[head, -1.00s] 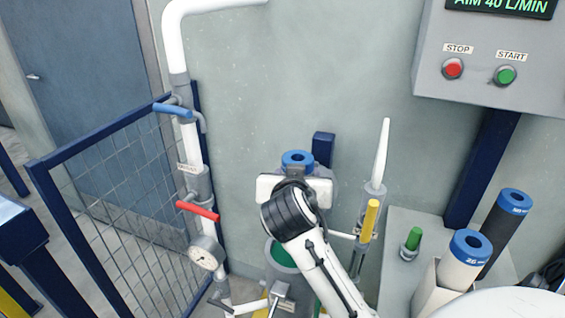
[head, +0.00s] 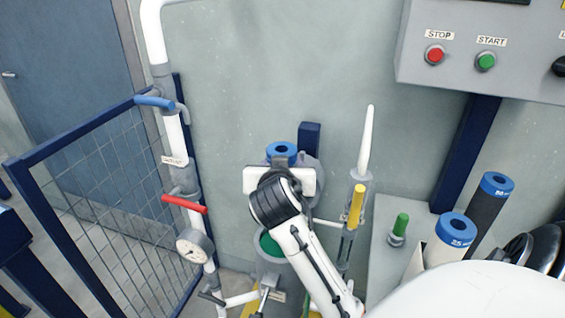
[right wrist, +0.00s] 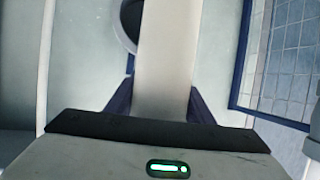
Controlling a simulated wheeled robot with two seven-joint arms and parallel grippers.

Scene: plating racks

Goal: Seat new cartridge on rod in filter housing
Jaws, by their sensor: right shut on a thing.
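A white cartridge with a blue ring-shaped end cap (head: 282,150) stands in my right gripper. My right gripper (right wrist: 165,100) is shut on it, with dark blue fingers on both sides; the pale cartridge body (right wrist: 167,50) rises between them in the right wrist view. In the head view the white gripper body (head: 280,182) and my arm hide most of the cartridge. The open grey filter housing (head: 268,262), green inside, is below the gripper, partly hidden by my arm. I cannot see the rod or the cartridge's lower end. My left gripper is not in view.
A white cartridge with a blue cap (head: 455,240) and a dark one (head: 492,205) stand at right. Pipework with a red-handled valve (head: 184,204) and a gauge (head: 194,246) is left of the housing. A control box (head: 490,60) hangs at upper right.

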